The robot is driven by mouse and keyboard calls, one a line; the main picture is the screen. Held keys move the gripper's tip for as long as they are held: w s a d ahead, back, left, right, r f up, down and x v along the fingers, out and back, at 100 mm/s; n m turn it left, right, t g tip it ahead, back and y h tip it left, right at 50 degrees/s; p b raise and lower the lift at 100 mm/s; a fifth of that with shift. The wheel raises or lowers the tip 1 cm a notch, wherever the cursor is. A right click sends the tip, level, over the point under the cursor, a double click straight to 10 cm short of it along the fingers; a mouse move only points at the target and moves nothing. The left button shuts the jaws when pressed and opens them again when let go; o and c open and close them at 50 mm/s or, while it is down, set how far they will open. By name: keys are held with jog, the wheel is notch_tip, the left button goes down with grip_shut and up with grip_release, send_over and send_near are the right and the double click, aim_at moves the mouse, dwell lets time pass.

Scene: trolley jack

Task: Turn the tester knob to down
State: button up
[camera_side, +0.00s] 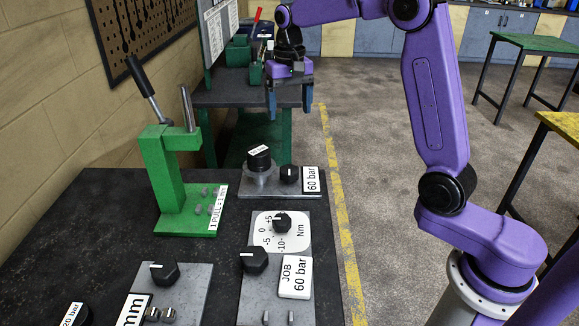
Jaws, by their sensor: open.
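Several black knobs sit on the dark bench, and none carries a readable "tester" label. A small knob (289,174) with a white mark is beside a "60 bar" plate (311,180). A wider black cap (259,158) with a white label stands on a grey post left of it. A dial knob (282,223) sits on a white Nm scale. Another knob (254,260) is beside a "JOB 60 bar" plate (295,278). My gripper (290,107) is open and empty, pointing down, and appears above the capped post, apart from every knob.
A green jack (165,185) with two upright levers stands at the left of the bench (100,225). Another knob (163,270) is on a plate in front. Behind are a dark shelf (235,90) with green bins and a pegboard (140,30).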

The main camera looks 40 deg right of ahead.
aim_at(289, 169)
notch_tip(289, 169, down, 18)
jog(key=m, duration=2.2)
jog(key=shift+m, duration=0.3)
jog(key=shift+r, duration=0.1)
jog(key=c, duration=1.1)
